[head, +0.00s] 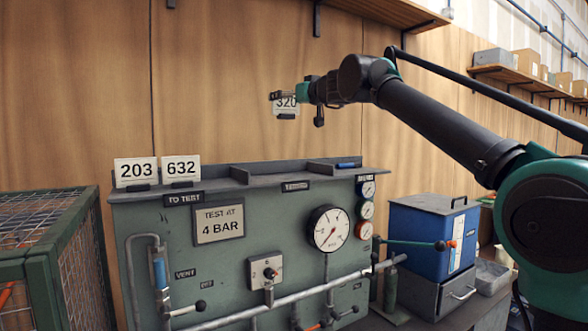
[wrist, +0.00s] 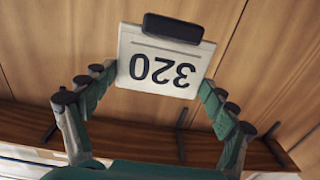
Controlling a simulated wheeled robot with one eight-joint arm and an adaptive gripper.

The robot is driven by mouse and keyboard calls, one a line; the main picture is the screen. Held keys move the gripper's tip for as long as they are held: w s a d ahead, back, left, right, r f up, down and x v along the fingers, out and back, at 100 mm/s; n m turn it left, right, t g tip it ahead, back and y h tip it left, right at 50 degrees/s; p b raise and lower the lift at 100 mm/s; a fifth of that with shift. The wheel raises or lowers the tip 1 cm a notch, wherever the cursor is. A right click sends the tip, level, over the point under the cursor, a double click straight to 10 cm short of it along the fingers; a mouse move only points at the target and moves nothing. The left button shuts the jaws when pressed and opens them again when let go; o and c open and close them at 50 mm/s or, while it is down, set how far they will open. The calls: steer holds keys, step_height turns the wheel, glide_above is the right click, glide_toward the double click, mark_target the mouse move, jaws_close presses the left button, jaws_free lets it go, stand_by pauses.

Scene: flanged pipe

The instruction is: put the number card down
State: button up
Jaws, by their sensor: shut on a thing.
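The number card 320 (head: 286,103) is white with black digits and has a dark block at its bottom edge. My gripper (head: 280,97) is shut on it and holds it in the air above the green test panel (head: 240,270). In the wrist view the card (wrist: 163,64) appears upside down between the two green fingers of my gripper (wrist: 155,85). In the head view part of the card's top is hidden behind a finger. Cards 203 (head: 136,171) and 632 (head: 181,168) stand side by side on the panel's top ledge at the left, above the "TO TEST" label (head: 183,199).
The ledge has low raised dividers (head: 279,173) and a blue item (head: 347,165) at the right. A green mesh cage (head: 50,240) stands at the left, a blue box (head: 432,232) at the right. A wooden shelf (head: 390,12) hangs above.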

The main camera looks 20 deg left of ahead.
step_height(320, 180, down, 18)
steer(key=shift+f, duration=0.25)
stand_by(0.3)
steer(key=o, duration=1)
steer(key=shift+f, duration=0.1)
steer(key=v, duration=1.2)
